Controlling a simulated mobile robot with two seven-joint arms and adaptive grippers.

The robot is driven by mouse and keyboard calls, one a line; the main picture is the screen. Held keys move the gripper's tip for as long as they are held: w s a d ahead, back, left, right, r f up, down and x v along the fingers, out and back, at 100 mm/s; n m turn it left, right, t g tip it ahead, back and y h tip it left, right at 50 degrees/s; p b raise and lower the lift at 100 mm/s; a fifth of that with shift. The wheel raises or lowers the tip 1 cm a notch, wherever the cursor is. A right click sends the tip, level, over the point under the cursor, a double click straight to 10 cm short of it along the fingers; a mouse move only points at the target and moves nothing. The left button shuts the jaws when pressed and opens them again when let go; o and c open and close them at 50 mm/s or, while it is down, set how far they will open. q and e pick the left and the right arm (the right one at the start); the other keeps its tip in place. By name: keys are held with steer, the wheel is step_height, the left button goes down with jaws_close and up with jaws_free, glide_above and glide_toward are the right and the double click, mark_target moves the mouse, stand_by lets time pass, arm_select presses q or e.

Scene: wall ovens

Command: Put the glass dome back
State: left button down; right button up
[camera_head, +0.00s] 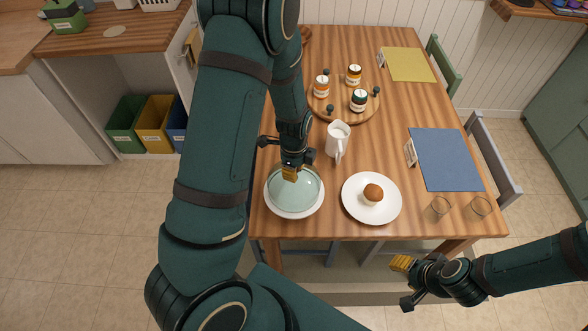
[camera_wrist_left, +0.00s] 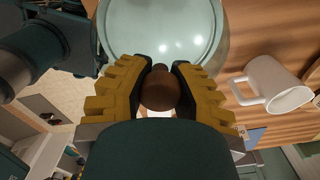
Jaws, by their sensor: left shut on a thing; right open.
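The glass dome (camera_head: 294,190) is pale green and see-through. It shows over a white round plate or stand (camera_head: 298,214) at the front left of the table; whether it rests there or hovers just above I cannot tell. My left gripper (camera_head: 290,173) is shut on the dome's brown round knob (camera_wrist_left: 160,90), between its yellow fingertips in the left wrist view. The dome (camera_wrist_left: 170,25) fills the top of that view. A muffin (camera_head: 373,194) sits uncovered on a white plate (camera_head: 354,208) to the right. My right gripper (camera_head: 401,264) is open and empty off the table's front edge.
A white mug (camera_head: 338,138) stands close right of my left gripper. Behind it is a round wooden board (camera_head: 343,107) with several jars. Two glasses (camera_head: 441,207) stand at the front right, near a blue placemat (camera_head: 447,160). A yellow placemat (camera_head: 409,65) lies farther back.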

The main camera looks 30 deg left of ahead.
arm_select(q)
steer(key=shift+f, duration=0.2)
steer(key=c, duration=0.9)
jaws_free()
steer(key=shift+r, duration=0.1)
